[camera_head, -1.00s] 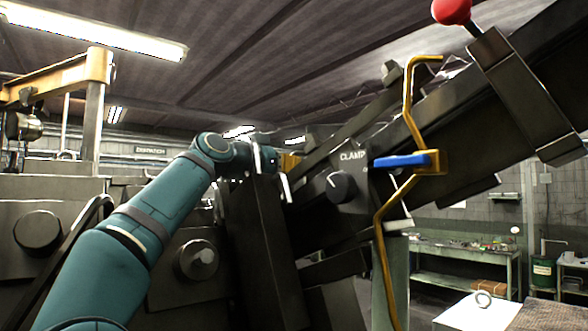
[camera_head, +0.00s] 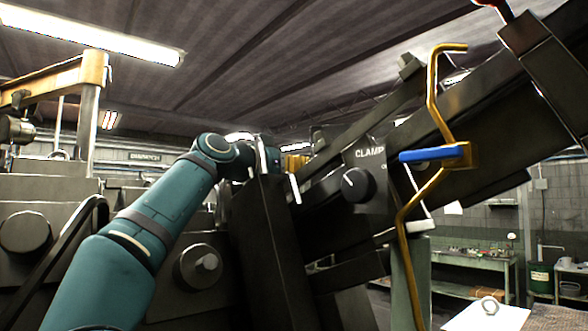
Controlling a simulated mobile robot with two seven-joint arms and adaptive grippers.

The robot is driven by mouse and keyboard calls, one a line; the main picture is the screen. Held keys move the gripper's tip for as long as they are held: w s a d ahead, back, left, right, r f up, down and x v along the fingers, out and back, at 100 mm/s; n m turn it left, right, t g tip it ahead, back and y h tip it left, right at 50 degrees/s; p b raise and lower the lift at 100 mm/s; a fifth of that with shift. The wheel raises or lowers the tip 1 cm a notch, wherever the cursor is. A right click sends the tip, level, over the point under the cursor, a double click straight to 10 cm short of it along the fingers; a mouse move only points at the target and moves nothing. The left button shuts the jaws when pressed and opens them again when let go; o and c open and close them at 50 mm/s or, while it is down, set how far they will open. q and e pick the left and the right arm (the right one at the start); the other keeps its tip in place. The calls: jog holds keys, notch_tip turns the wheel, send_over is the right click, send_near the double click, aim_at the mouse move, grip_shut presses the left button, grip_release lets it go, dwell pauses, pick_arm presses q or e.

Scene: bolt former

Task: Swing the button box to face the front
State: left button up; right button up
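My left gripper (camera_head: 278,172) is at the end of the teal arm, near the view's middle. Its two pale fingers show apart at the top of a tall dark panel (camera_head: 268,250). Whether they touch it or hold anything I cannot tell. To their right is a dark box marked CLAMP with a round black knob (camera_head: 356,185). A small yellow part (camera_head: 296,162) shows just behind the fingers. I cannot tell for sure which of these is the button box, and no push buttons are visible. My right gripper is not in view.
A large dark beam (camera_head: 490,120) slopes up to the right. A bent brass-coloured rod with a blue handle (camera_head: 432,155) stands before it. Machine housing with a round knob (camera_head: 25,232) fills the left. A workbench (camera_head: 470,258) and a green drum (camera_head: 540,278) are far right.

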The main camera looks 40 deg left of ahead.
pick_arm(q)
jog(key=s+a, duration=0.2)
jog(key=s, duration=0.9)
jog(key=shift+s+a, duration=0.15)
jog(key=shift+s, duration=0.25)
grip_shut()
